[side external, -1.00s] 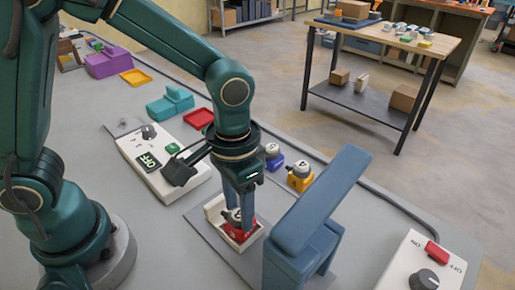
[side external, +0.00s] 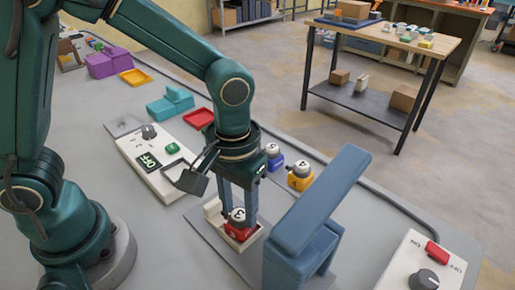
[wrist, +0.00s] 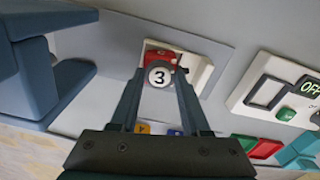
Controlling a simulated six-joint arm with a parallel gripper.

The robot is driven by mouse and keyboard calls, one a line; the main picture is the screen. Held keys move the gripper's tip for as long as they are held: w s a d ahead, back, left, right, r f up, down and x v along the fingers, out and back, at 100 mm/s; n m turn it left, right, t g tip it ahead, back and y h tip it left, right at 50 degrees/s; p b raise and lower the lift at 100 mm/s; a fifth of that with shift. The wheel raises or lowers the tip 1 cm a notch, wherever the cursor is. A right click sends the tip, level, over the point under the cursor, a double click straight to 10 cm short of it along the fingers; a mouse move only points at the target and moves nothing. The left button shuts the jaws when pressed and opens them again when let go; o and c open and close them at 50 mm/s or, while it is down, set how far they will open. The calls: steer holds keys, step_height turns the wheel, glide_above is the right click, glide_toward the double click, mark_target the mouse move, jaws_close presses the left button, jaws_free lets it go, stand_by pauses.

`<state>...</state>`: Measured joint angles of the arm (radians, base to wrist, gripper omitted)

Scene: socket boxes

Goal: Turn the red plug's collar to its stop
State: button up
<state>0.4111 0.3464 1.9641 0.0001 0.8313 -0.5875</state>
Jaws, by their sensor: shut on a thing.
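The red plug (side external: 241,235) sits in a white socket box (side external: 213,208) on a grey plate, below my gripper. It also shows in the wrist view (wrist: 151,57), where its dark collar has a white cap (wrist: 159,74) marked 3. My gripper (side external: 237,212) points down with one finger on each side of the collar, shut on it. The wrist view shows the fingertips (wrist: 159,79) at its left and right. The plug looks upright. The collar's stop cannot be made out.
A blue post with an overhanging arm (side external: 318,205) stands close on the right. Blue (side external: 274,163) and yellow (side external: 299,181) plugs stand behind. A white panel with an OFF display (side external: 150,161) lies to the left. A panel with a red switch and knob (side external: 437,254) is at front right.

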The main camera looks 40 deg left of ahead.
steer(key=shift+n, duration=1)
steer(key=o, duration=0.6)
steer(key=shift+n, duration=0.4)
steer(key=shift+c, duration=0.2)
steer(key=o, duration=0.8)
steer(key=shift+r, duration=3.05)
